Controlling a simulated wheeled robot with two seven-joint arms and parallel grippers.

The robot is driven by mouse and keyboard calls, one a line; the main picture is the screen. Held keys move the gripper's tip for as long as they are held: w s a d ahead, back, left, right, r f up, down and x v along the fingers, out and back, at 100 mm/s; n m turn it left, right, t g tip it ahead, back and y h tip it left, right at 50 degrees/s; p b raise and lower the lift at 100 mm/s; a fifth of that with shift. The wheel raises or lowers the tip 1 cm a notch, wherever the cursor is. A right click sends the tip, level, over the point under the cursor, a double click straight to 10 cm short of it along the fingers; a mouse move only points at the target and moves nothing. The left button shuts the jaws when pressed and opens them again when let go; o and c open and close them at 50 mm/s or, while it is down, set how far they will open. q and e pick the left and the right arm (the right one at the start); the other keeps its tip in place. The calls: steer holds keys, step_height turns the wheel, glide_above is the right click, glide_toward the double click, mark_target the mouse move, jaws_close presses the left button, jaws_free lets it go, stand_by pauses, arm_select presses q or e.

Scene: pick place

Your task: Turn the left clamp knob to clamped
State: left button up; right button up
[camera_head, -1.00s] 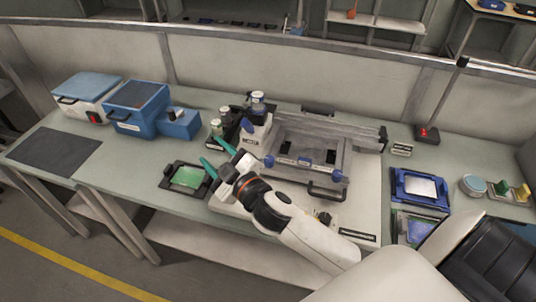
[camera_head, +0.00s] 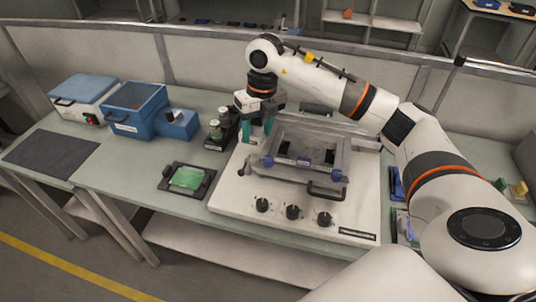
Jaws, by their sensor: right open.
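A white machine base (camera_head: 235,195) carries a grey metal frame (camera_head: 330,148). Blue knobs sit at the frame's front left (camera_head: 268,161) and front right (camera_head: 337,175). Several black knobs line the front panel, the leftmost (camera_head: 262,204) among them. Which knob is the left clamp knob is not clear. My right gripper (camera_head: 256,132) points down at the frame's back left corner, its teal fingers apart, with no object visible between them. It hides most of the small white and blue part there. Contact cannot be told. My left gripper is out of view.
A black tray with a green board (camera_head: 187,178) lies left of the base. Blue boxes (camera_head: 138,110) and a dark mat (camera_head: 52,151) are farther left. Small bottles (camera_head: 216,130) stand close left of my right gripper. My right arm covers the right side.

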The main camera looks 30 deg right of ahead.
mark_target(269, 158)
steer(key=shift+m+h, duration=0.4)
steer(key=shift+h, duration=0.3)
steer(key=d+f+p, duration=0.1)
steer(key=f, duration=0.2)
steer(key=d+f+p, duration=0.1)
steer(key=f, duration=0.2)
steer(key=d+f+p, duration=0.1)
steer(key=f, duration=0.2)
steer(key=shift+s+f, duration=0.15)
steer(key=shift+f, duration=0.2)
steer(key=shift+f+p, duration=0.35)
steer(key=shift+f, duration=0.25)
steer(key=c, duration=1)
